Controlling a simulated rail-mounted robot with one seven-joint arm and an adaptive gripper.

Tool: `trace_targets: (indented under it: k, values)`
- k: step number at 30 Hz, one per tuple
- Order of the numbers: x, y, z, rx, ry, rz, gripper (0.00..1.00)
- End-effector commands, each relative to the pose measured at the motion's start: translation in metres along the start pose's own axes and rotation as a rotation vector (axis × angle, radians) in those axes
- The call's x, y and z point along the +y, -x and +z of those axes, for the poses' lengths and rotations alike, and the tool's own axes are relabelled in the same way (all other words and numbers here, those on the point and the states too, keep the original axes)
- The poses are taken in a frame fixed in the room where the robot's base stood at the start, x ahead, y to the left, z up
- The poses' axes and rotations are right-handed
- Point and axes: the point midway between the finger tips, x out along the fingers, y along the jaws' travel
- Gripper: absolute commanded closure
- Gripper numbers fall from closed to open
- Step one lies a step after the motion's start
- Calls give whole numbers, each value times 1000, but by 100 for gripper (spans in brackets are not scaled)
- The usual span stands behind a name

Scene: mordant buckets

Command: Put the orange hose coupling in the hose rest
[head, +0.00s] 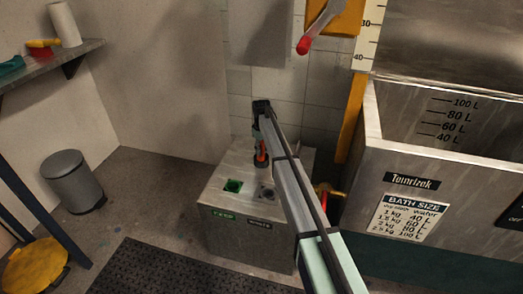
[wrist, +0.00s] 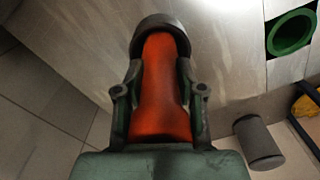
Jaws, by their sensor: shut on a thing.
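My gripper (head: 262,140) is shut on the orange hose coupling (wrist: 160,90), with one finger on each side of it in the wrist view. The coupling also shows as a small orange piece (head: 260,155) in the head view, at the back of the metal box top. A dark ring (wrist: 160,30) surrounds its far end; I cannot tell if it belongs to the coupling or the box.
A steel bath (head: 400,160) stands to the right, with a brass valve (head: 328,190) between it and the box. A red-tipped lever (head: 304,45) hangs above. A grey bin (head: 72,180) and yellow stool (head: 35,264) stand left. A dark mat (head: 160,272) lies in front.

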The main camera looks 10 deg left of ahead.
Motion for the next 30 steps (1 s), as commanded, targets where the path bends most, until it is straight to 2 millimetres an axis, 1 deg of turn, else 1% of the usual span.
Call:
trace_targets:
  k: [11, 12, 14, 15, 25, 28, 30]
  values:
    - [0, -4, 0, 0, 0, 0, 100]
    - [0, -5, 0, 0, 0, 0, 59]
    - [0, -4, 0, 0, 0, 0, 38]
    - [0, -4, 0, 0, 0, 0, 36]
    - [0, -3, 0, 1, 0, 1, 36]
    - [0, 5, 0, 1, 0, 1, 36]
    - [0, 13, 0, 2, 0, 2, 36]
